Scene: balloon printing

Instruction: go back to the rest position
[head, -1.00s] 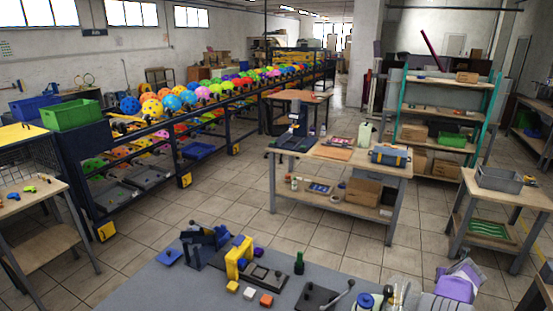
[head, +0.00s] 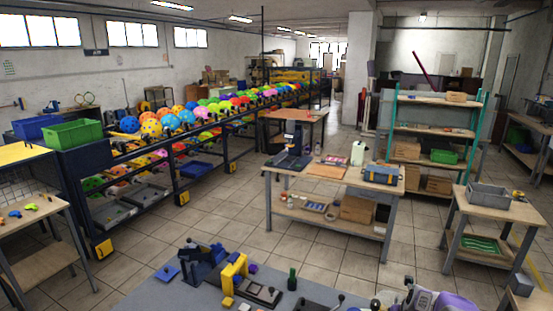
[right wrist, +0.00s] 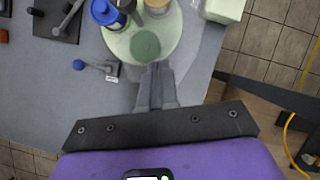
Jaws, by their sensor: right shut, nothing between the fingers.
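My right gripper (right wrist: 155,72) shows in the right wrist view with its two dark fingers together and nothing between them. It is over the grey workbench (right wrist: 65,120), in front of a pale green round tray (right wrist: 115,42). A dark green disc (right wrist: 145,45) on the tray lies just beyond the fingertips; I cannot tell the height gap. A purple part (head: 456,303), probably of my right arm, shows at the bottom right edge of the head view. My left gripper is in neither view.
On the tray stand a blue-capped bottle (right wrist: 106,13) and a jar (right wrist: 157,6). A lever with a blue knob (right wrist: 80,65) is left of the fingers. A yellow press frame (head: 234,270) stands on the bench.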

